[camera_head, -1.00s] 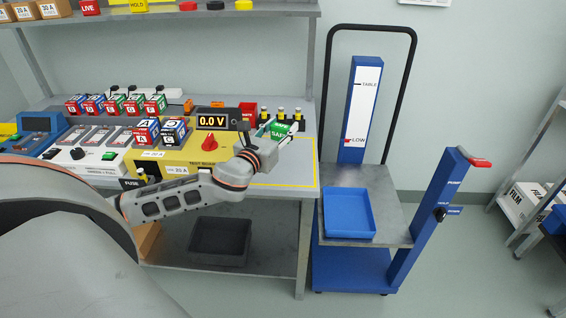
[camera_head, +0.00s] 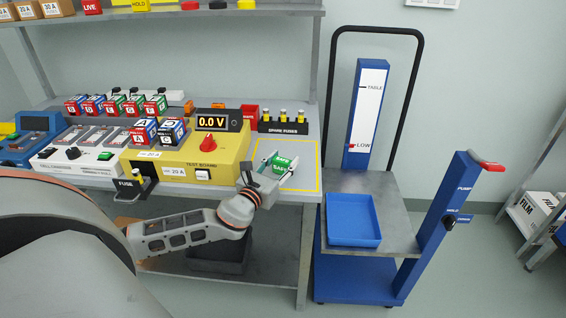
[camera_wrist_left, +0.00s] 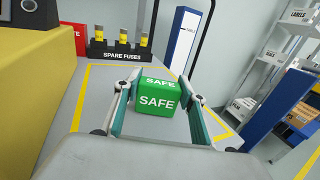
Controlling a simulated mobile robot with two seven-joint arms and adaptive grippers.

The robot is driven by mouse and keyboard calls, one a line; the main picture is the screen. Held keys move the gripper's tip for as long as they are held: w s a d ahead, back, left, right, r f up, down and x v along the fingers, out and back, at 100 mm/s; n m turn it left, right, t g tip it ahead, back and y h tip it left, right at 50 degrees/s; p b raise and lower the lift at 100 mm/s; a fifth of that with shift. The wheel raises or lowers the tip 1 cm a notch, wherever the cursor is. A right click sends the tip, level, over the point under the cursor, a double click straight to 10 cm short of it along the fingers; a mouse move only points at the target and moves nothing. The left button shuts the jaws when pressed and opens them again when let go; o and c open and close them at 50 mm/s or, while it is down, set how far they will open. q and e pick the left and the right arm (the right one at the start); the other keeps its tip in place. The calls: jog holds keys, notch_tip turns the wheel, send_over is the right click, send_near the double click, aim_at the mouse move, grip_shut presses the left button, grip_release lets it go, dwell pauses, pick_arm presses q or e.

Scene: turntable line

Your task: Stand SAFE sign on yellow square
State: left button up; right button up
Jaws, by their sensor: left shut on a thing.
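The green SAFE sign (camera_head: 281,164) is a block with white lettering. It also shows in the left wrist view (camera_wrist_left: 158,95), upright between the two fingers. My left gripper (camera_head: 277,166) is shut on it, over the area inside the yellow square (camera_head: 318,180) outlined on the bench's right end. In the left wrist view the gripper (camera_wrist_left: 157,100) has one finger on each side of the sign. I cannot tell whether the sign's bottom touches the bench. My right gripper is not in view.
The yellow test board (camera_head: 195,160) stands left of the square. The spare fuses rack (camera_head: 284,123) is behind it, with a red block (camera_head: 250,113) beside. A blue lift cart (camera_head: 360,270) with a blue tray (camera_head: 353,220) stands right of the bench.

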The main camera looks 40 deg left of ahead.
pick_arm(q)
jog(key=shift+f, duration=0.1)
jog(key=o, duration=1.1)
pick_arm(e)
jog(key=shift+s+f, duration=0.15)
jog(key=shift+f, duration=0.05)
pick_arm(q)
jog(key=s+d+p, duration=0.1)
jog(key=s, duration=1)
jog(key=shift+s+d, duration=0.4)
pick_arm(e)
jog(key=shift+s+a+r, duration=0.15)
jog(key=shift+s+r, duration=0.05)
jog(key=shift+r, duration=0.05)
